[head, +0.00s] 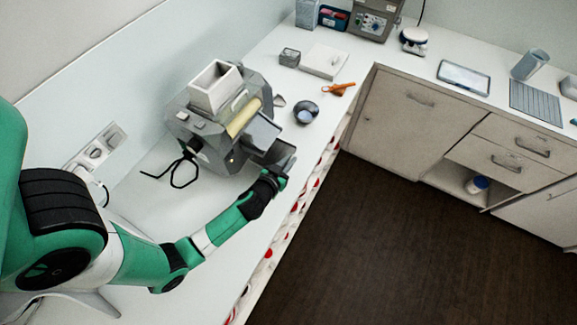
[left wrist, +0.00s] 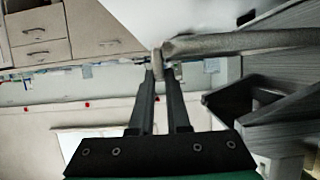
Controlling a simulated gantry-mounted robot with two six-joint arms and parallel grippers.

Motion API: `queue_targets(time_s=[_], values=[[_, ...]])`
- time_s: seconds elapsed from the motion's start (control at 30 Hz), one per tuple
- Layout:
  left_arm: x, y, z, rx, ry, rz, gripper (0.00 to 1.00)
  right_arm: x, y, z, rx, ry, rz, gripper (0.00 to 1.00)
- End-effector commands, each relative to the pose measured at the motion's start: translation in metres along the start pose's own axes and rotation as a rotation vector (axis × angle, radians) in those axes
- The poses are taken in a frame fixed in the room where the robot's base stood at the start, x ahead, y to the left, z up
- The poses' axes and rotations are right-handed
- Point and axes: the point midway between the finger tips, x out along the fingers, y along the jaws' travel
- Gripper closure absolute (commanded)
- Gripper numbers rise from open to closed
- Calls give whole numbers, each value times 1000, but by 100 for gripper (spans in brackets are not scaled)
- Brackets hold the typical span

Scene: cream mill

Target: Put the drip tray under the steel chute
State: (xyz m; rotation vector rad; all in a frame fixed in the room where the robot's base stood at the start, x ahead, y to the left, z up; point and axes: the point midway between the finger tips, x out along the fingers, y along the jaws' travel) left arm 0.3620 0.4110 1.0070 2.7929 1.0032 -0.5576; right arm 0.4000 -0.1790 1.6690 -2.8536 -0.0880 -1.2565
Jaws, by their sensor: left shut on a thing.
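The grey mill (head: 205,125) stands on the white counter, with a white hopper on top and a cream roller at its front. The steel chute (head: 262,136) slopes out from its front right side. A grey piece that looks like the drip tray (head: 284,157) is just below and in front of the chute's lower end. My left gripper (head: 277,176) is shut on its near edge. In the left wrist view, the fingers (left wrist: 159,72) close on a small grey tab joined to a grey rim (left wrist: 240,41). The tray's underside is hidden. My right gripper is out of view.
A dark round bowl (head: 306,112) and an orange tool (head: 338,89) lie beyond the mill. A black cable (head: 184,172) loops on the counter at left. The counter's front edge runs close by my left gripper, with the dark floor (head: 390,235) below.

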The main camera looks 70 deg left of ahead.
Motion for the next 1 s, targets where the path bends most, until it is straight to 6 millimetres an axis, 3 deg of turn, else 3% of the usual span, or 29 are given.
queue_targets(time_s=[0.03, 0.3, 0.5, 0.9, 0.93, 1.0], values=[[6, 2, 14, 3, 0, 4, 100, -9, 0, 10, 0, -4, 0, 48], [12, 3, 26, 2, 2, 4, 100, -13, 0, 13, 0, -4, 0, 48], [24, 4, 58, 4, 0, 5, 100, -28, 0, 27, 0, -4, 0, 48], [26, -1, 62, 2, 2, 4, 100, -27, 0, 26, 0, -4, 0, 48], [26, -1, 62, 1, 0, 3, 82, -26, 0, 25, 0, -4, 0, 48], [25, -1, 61, 1, 0, 3, 70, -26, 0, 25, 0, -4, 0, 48]])
